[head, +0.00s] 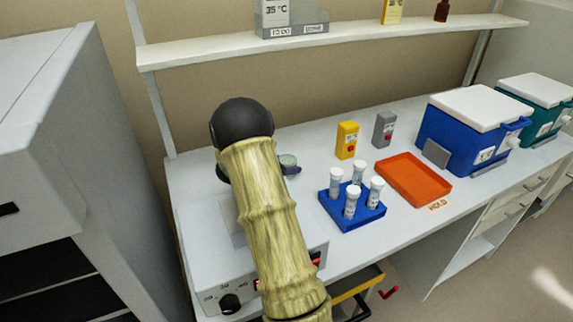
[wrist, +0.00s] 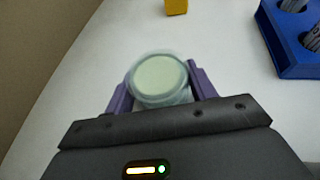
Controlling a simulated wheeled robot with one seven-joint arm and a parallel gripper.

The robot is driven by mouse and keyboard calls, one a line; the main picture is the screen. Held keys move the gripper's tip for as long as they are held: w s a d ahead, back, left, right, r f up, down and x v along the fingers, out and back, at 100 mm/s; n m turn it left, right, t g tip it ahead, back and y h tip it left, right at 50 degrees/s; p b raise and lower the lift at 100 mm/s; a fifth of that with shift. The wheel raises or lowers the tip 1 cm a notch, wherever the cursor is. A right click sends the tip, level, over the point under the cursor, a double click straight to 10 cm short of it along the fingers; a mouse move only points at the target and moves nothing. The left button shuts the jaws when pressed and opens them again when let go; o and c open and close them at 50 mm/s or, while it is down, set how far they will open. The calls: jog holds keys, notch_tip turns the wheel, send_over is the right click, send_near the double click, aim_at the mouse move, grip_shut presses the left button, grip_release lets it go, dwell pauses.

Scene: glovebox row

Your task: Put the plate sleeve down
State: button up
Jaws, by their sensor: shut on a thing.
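The plate sleeve (wrist: 158,76) is a round, clear-walled piece with a pale green top. In the wrist view it sits between the two purple fingers of my gripper (wrist: 160,88), which is shut on it. In the head view the plate sleeve (head: 287,159) shows just right of my arm's dark joint, over the white bench (head: 310,150). A purple fingertip of my gripper (head: 291,169) shows beside it. My arm hides the rest of the gripper there. I cannot tell whether the sleeve's base touches the bench.
A blue rack (head: 340,213) with several white-capped tubes stands to the right. Beyond it are an orange tray (head: 446,192), a yellow box (head: 346,140), a grey box (head: 384,129) and a blue cooler (head: 455,138). A shelf (head: 350,38) runs above. Bare bench surrounds the sleeve.

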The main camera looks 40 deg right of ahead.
jog(key=o, duration=1.1)
jog(key=shift+c, duration=0.2)
jog(key=b+v, duration=0.1)
jog(key=v, duration=1.1)
